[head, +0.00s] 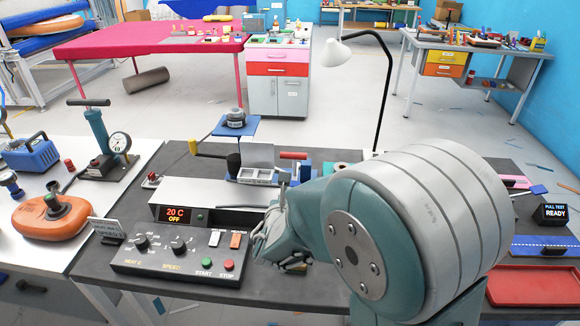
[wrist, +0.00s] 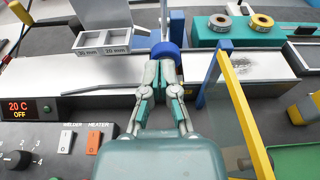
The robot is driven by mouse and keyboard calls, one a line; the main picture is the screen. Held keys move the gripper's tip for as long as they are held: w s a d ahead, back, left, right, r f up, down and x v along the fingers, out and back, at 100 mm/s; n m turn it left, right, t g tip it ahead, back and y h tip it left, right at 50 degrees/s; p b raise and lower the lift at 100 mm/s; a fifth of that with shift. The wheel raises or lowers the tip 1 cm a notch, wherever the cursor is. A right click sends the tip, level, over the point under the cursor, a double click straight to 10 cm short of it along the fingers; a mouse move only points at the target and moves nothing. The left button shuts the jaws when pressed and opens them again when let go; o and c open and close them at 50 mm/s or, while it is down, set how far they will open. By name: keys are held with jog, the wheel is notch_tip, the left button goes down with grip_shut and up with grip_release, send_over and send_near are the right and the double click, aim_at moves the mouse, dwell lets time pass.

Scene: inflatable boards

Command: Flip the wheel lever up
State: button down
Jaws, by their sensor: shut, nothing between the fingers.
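My gripper (head: 268,240) is low over the front of the welding machine in the head view, its fingers pointing left. In the wrist view, the gripper (wrist: 159,70) is shut and empty, its tips close in front of a blue round part (wrist: 165,51) that looks like the wheel. I cannot tell whether they touch. A red-handled bar (head: 293,155) lies behind the machine in the head view.
A blue post (wrist: 212,72) and yellow bar (wrist: 243,110) stand right of the fingers. A labelled tray (wrist: 104,42) is at upper left, tape rolls (wrist: 262,21) upper right. A red tray (head: 535,287) lies at right.

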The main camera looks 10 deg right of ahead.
jog(key=w+d+r, duration=0.1)
jog(key=w+d, duration=0.2)
jog(key=w, duration=0.6)
jog(key=shift+d+r, duration=0.1)
